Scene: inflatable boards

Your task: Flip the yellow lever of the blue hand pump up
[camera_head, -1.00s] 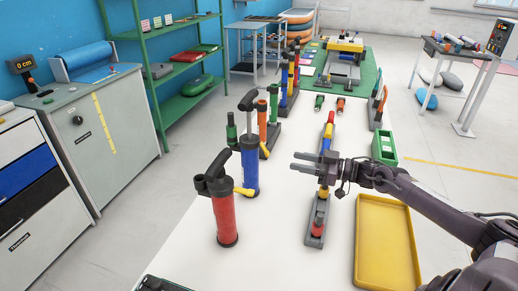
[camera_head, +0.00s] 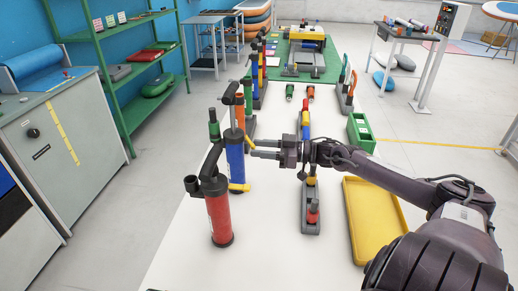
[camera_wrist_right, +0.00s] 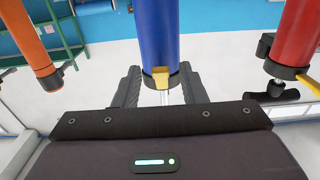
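The blue hand pump (camera_head: 235,160) stands upright on the white table behind the red pump. Its yellow lever (camera_head: 249,141) sticks out to the right from the black collar near the pump's top and slants downward. My right gripper (camera_head: 254,148) is open and empty, with its fingertips close to the lever. In the right wrist view, which looks upside down, the blue barrel (camera_wrist_right: 158,30) and the yellow lever (camera_wrist_right: 161,77) lie between the two spread fingers (camera_wrist_right: 163,88). I cannot tell whether a finger touches the lever. My left gripper is not in view.
The red pump (camera_head: 219,218) stands nearer, with its own yellow lever (camera_head: 239,187). An orange pump (camera_head: 249,127) stands just behind. A grey rack (camera_head: 310,222) with coloured pieces, a yellow tray (camera_head: 372,245) and a green bin (camera_head: 360,132) lie to the right.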

